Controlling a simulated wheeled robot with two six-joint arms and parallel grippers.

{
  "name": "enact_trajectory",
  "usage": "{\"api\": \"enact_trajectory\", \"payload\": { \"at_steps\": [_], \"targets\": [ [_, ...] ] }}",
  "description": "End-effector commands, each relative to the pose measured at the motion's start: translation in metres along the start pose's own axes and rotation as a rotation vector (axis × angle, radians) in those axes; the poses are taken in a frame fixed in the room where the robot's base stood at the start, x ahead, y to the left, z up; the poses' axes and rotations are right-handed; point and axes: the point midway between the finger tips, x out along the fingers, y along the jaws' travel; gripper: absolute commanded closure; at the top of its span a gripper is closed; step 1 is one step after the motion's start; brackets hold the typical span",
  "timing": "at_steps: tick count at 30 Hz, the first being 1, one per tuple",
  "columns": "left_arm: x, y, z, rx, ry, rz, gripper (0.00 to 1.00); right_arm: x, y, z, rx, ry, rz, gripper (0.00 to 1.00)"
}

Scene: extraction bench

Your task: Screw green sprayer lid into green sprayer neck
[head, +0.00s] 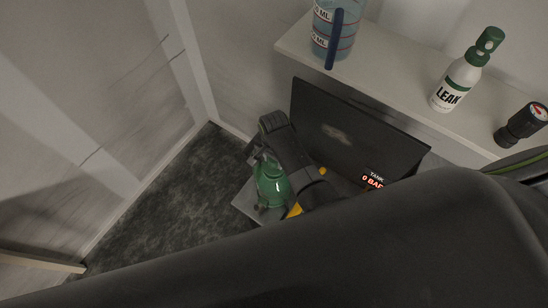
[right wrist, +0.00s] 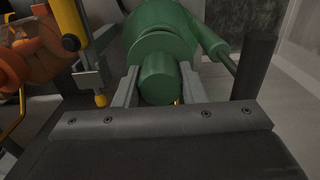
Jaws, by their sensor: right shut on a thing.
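The green sprayer (head: 271,184) stands low near the floor corner, on a light grey surface. In the right wrist view its rounded green body and neck (right wrist: 160,42) fill the top middle. The green lid (right wrist: 158,82), a short cylinder, lies in line with the neck; I cannot tell whether its thread is engaged. My right gripper (right wrist: 157,88) is shut on the green lid, one finger on each side. In the head view my right gripper (head: 262,160) is over the sprayer and partly hides it. My left gripper is not in view.
A shelf (head: 400,103) holds a blue measuring jug (head: 330,45), a white "LEAK" bottle (head: 455,88) and a black gauge (head: 522,122). Orange and yellow parts (right wrist: 40,55) sit left in the wrist view. Dark floor (head: 170,200) lies clear.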

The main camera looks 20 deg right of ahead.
Motion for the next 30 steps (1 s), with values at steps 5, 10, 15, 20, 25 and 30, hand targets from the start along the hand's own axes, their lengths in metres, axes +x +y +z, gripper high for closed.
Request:
{"api": "enact_trajectory", "payload": {
  "at_steps": [5,10,15,20,25,30],
  "targets": [
    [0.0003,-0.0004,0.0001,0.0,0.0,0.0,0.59,0.0,-0.0002,-0.0003,0.0,0.001,-0.001,0.94],
    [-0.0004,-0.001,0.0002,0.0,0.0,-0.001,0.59,-0.0004,-0.0003,-0.0003,0.0,0.001,-0.001,0.94],
    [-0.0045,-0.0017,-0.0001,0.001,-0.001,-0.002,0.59,-0.0014,-0.0005,-0.0005,0.0,0.001,-0.001,0.94],
    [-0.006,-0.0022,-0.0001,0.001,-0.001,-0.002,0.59,-0.0003,-0.0004,-0.0004,0.0,0.0,-0.001,0.94],
    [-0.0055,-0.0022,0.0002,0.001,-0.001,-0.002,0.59,0.0,-0.0005,-0.0004,0.0,0.001,-0.001,0.94],
    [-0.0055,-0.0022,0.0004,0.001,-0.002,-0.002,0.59,0.0,-0.0005,-0.0004,0.0,0.001,-0.001,0.94]
  ]
}}
